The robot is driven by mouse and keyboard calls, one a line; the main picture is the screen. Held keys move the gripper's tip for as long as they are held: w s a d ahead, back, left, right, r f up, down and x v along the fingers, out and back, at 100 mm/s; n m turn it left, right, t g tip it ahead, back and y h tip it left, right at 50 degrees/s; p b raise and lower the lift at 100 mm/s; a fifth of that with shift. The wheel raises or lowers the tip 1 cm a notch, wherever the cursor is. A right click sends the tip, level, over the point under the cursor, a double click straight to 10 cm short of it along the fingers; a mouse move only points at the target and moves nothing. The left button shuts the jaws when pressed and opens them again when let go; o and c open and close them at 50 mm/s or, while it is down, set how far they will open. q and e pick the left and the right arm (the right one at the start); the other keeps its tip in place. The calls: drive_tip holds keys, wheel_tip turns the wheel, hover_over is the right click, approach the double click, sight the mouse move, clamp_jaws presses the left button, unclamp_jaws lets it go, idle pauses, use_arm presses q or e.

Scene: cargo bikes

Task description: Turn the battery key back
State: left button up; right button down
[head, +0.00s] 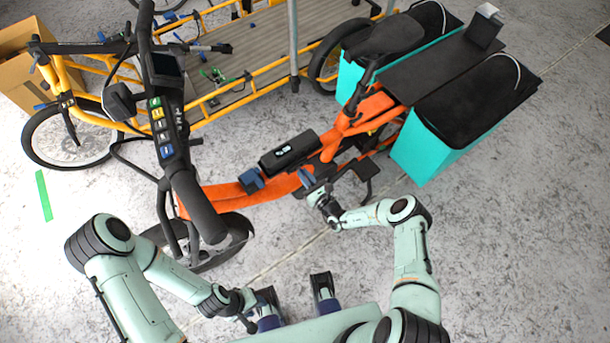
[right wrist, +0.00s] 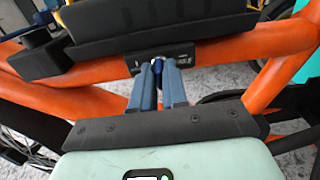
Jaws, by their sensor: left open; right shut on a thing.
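The orange cargo bike (head: 232,194) stands in the middle of the head view. Its black battery (head: 290,150) sits on the orange frame tube, and its lower part also shows at the top of the right wrist view (right wrist: 165,20). Below it is a dark lock plate (right wrist: 185,58) with small white marks. My left gripper (head: 251,306) is open, low and away from the bike.
The black handlebar (head: 195,200) with a strip of coloured buttons rises left of the battery. Teal panniers (head: 440,150) hang at the bike's rear. A yellow cargo bike (head: 215,108) and a cardboard box (head: 25,75) stand behind. Grey floor at lower left and right is clear.

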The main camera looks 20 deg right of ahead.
idle(0.4)
drive_tip(key=c, duration=1.2)
unclamp_jaws()
drive_tip(key=shift+c, duration=0.2)
drive_tip(key=p+v, duration=0.1)
drive_tip(key=v, duration=1.2)
drive_tip(key=shift+s, duration=0.25)
